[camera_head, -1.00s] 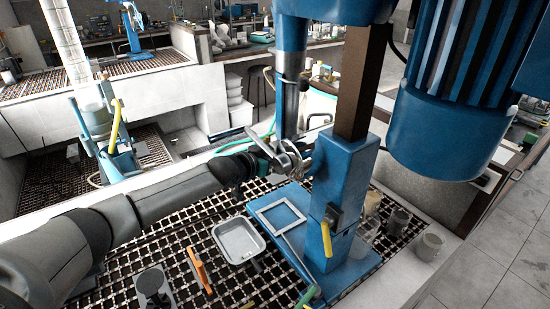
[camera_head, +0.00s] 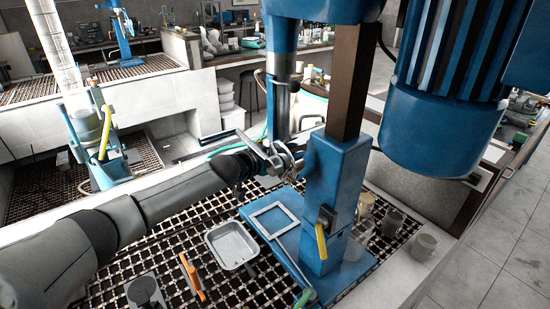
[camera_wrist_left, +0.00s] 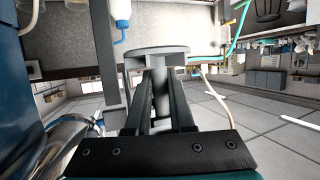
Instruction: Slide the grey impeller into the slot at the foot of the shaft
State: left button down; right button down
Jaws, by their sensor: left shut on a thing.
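My left gripper (camera_wrist_left: 160,97) is shut on the stem of the grey impeller (camera_wrist_left: 157,55), whose flat round disc shows beyond the fingertips in the left wrist view. In the head view, the left gripper (camera_head: 277,158) is beside the lower end of the steel shaft (camera_head: 280,105), left of the blue column (camera_head: 334,180). The impeller is hard to make out there among the metal parts. The slot at the foot of the shaft cannot be made out, so I cannot tell whether the impeller touches it. My right gripper is not in view.
The blue base plate (camera_head: 350,268) lies on the grating with a white square frame (camera_head: 272,219) on it. A metal tray (camera_head: 231,245) and an orange-handled tool (camera_head: 192,277) lie to its left. Cups (camera_head: 393,221) stand on the right. A blue motor (camera_head: 430,130) hangs at upper right.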

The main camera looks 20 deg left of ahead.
pick_arm(q)
jog(key=shift+w+d, duration=0.15)
jog(key=shift+w, duration=0.05)
jog(key=shift+w+d, duration=0.1)
jog(key=shift+w, duration=0.05)
jog(key=c, duration=0.7)
grip_release()
jog(key=v, duration=1.5)
jog(key=shift+b, duration=0.4)
